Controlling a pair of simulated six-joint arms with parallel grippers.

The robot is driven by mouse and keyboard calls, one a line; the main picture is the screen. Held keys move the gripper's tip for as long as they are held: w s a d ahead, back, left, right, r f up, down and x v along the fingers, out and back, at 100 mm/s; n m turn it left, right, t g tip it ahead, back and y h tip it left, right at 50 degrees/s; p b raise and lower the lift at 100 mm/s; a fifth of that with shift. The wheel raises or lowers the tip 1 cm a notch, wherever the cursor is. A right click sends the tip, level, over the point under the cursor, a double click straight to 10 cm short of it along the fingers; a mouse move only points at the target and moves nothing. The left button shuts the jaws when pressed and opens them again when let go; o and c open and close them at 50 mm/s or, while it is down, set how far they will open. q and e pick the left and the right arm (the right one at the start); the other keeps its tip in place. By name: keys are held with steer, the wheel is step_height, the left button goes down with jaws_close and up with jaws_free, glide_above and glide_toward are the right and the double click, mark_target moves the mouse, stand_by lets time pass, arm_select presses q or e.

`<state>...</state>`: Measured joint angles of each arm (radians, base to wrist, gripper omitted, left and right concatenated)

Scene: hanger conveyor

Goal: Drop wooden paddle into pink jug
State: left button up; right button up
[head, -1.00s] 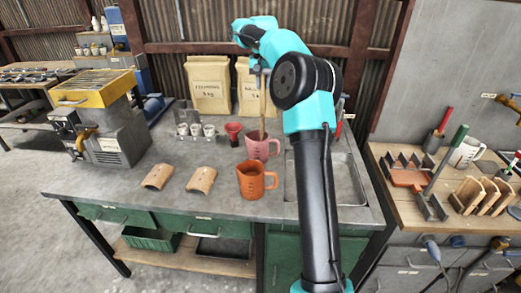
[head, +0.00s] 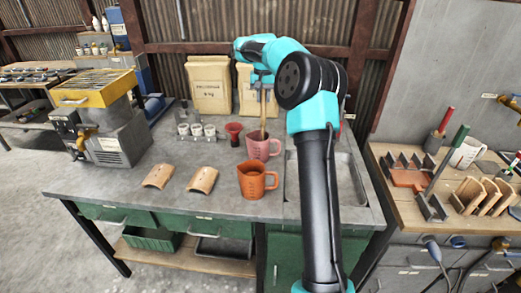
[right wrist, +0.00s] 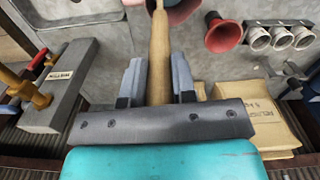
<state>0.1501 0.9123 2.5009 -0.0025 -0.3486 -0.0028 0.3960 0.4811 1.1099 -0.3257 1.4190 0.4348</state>
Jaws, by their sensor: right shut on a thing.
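The pink jug (head: 258,149) stands upright on the grey workbench, just behind an orange jug. The wooden paddle (head: 263,115) hangs nearly upright, and its lower end appears in or directly over the jug's mouth; I cannot tell how deep. My right gripper (head: 264,78) is above the jug, shut on the upper part of the paddle. In the right wrist view the gripper's fingers (right wrist: 157,80) flank the paddle's handle (right wrist: 160,45), and part of the pink jug (right wrist: 180,12) shows at the top edge. My left gripper is not in view.
The orange jug (head: 252,183) stands in front of the pink jug. A red funnel (head: 234,131) and several small white cups are to the left. A sink (head: 346,180) lies to the right, and paper sacks (head: 210,88) stand behind. Two curved tan pieces lie at front left.

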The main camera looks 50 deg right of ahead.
steer(key=shift+f, duration=0.3)
steer(key=o, duration=1)
